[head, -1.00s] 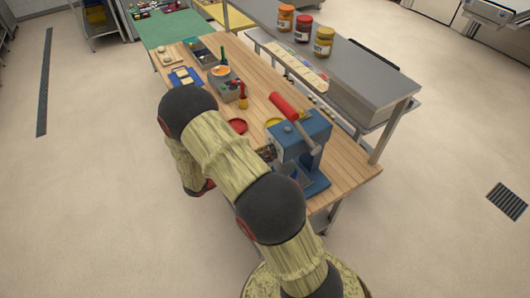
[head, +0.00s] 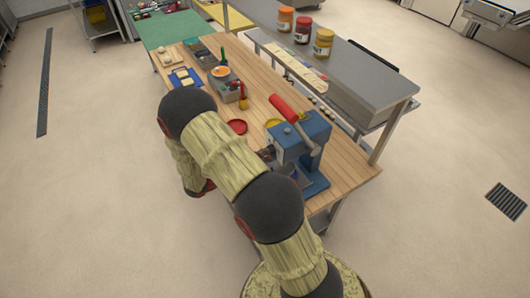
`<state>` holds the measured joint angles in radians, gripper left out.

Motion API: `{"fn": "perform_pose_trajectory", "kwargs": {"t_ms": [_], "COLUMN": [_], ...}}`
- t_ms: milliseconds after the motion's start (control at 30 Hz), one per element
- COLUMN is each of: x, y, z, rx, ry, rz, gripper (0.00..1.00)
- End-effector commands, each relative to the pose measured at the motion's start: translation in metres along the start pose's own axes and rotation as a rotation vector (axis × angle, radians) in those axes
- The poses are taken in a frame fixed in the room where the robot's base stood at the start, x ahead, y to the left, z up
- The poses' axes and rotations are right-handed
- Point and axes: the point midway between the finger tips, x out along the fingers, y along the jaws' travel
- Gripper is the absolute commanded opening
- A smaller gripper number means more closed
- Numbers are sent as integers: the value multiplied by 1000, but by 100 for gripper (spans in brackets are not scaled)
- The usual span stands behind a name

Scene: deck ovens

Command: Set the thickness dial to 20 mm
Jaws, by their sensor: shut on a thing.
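The blue press-like machine (head: 314,127) stands at the near right end of the wooden table, with a grey lever and a red handle (head: 284,108). My arm reaches across the front left of the machine and covers much of that side. Only a small dark part of my gripper (head: 266,154) shows in the gap between my arm and the machine's left side. It is shut at the machine's side, where the thickness dial is hidden. The dial's marks and setting cannot be read.
A red dish (head: 237,127) and a partly hidden yellow dish (head: 273,123) lie on the table (head: 343,164). A bottle and grey containers stand farther back. A steel shelf (head: 356,75) with several jars runs along the right.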

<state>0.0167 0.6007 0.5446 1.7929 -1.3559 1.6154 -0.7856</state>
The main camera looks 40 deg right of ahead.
Motion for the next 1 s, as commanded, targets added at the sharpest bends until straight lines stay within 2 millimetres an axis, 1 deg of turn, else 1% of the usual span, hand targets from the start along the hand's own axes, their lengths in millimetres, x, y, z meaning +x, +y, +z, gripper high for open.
{"fn": "perform_pose_trajectory", "kwargs": {"t_ms": [267, 700, 1000], "x": [0, 0, 0], "y": [-2, -2, -2], "z": [3, 2, 1], "rx": [-199, -612, -841], "ry": [0, 1, 0], "rz": [2, 2, 2], "gripper": [4, 4, 4]}}
